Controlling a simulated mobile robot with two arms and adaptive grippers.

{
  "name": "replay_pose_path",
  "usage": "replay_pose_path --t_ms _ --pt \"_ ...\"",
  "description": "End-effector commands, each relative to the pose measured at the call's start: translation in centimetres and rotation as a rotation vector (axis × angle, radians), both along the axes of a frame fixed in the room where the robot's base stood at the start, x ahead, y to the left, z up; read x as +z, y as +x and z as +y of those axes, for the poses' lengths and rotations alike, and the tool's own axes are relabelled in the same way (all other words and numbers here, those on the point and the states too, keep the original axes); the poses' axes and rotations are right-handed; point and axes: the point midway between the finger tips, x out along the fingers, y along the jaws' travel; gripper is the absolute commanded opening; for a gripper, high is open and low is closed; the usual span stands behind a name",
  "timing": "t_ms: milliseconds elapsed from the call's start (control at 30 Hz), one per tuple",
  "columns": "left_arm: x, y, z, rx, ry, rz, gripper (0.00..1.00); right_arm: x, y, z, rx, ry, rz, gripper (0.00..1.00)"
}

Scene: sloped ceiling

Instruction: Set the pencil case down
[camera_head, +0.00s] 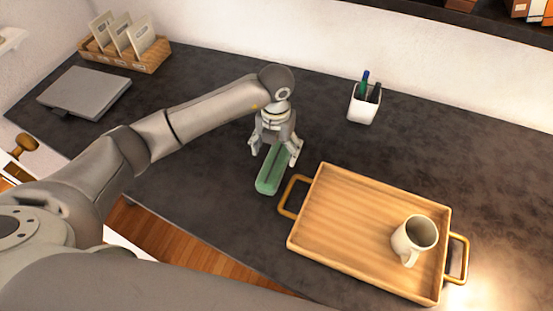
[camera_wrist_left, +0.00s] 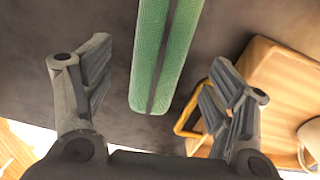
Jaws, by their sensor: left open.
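The green pencil case (camera_head: 270,174) with a dark strip along its top lies on the dark counter, left of the wooden tray. My left gripper (camera_head: 276,152) is above it, with its fingers spread on either side. In the left wrist view the pencil case (camera_wrist_left: 166,60) runs between the two open fingers (camera_wrist_left: 158,92), with a gap on each side. The part of the case under the gripper is hidden in the head view. My right gripper is not in view.
The wooden tray (camera_head: 341,211) with brass handles holds a white mug (camera_head: 414,239). A white pen cup (camera_head: 363,107) stands at the back. A grey laptop (camera_head: 86,92) and a wooden card box (camera_head: 150,59) are at far left. The counter (camera_head: 215,75) between is clear.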

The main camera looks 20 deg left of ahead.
Motion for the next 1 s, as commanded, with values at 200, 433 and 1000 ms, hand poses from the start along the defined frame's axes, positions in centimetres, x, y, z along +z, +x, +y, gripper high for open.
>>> replay_pose_path --t_ms 200,433,1000 --pt "-2.7 0.7 0.0 0.001 0.000 0.005 0.79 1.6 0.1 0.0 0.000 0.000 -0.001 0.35" --pt "-4.8 0.8 0.0 -0.001 -0.001 0.001 0.79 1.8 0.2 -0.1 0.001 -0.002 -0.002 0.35" --pt "-4.8 0.8 0.0 -0.002 -0.002 0.000 0.30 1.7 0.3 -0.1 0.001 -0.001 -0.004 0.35"
